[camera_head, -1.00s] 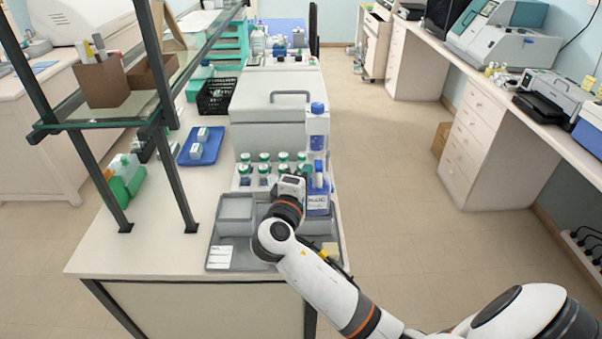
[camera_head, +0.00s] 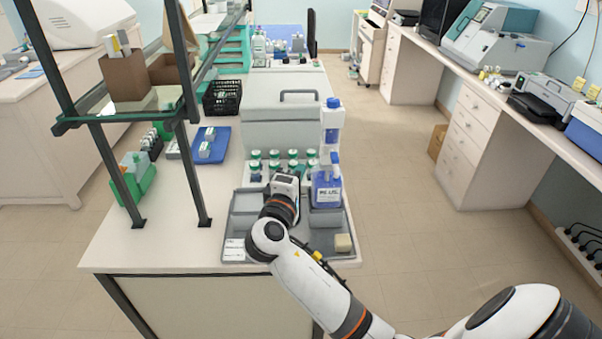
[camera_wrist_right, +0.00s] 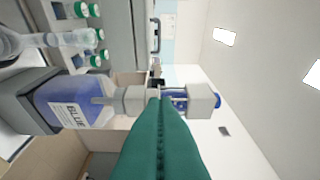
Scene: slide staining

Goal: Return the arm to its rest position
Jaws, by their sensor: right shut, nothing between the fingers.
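My right arm comes in from the lower right in the head view. Its gripper (camera_head: 285,184) is over the grey tray (camera_head: 330,240), left of the blue bottle (camera_head: 327,190), and points toward the green-capped jars (camera_head: 283,157). Its fingertips are hard to make out there. In the right wrist view, the teal fingers (camera_wrist_right: 158,102) are together with a seam between them, and hold nothing. The blue bottle (camera_wrist_right: 75,105) appears at the left of that view, apart from the fingers as far as I can tell. My left gripper is not in view.
A glass shelf on dark posts (camera_head: 190,130) stands left of the arm. A large grey box (camera_head: 283,115) and a taller bottle (camera_head: 332,118) are behind the jars. The aisle floor (camera_head: 410,220) is open.

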